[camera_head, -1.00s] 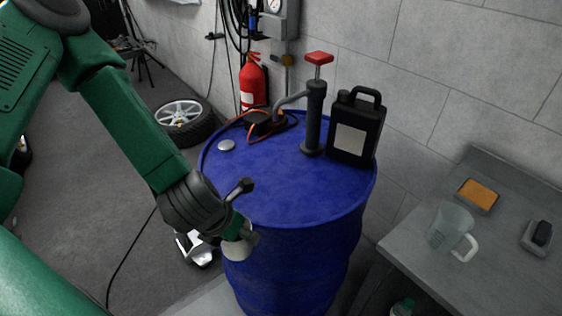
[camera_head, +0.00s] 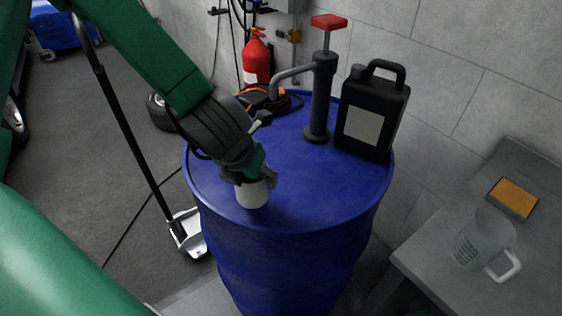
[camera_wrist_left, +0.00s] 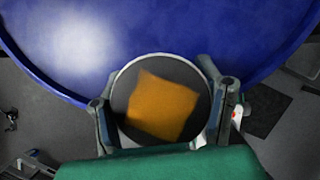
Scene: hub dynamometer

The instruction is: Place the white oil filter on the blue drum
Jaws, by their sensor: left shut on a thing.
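The white oil filter (camera_head: 252,194) is held in my left gripper (camera_head: 253,180), whose fingers are closed on its sides. In the head view the filter is over the front left part of the blue drum (camera_head: 330,195); I cannot tell whether it touches the lid. In the left wrist view the filter (camera_wrist_left: 158,100) shows as a dark round end with an orange patch, between the two fingers of the left gripper (camera_wrist_left: 160,108). The blue drum (camera_wrist_left: 200,30) lies beyond it there, with its rim curving behind the filter. My right gripper is not in view.
On the drum's back half stand a hand pump (camera_head: 320,95) with a red handle and a black jug (camera_head: 372,112). The lid's front right is clear. A grey bench (camera_head: 450,240) holds a clear jug (camera_head: 484,240).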

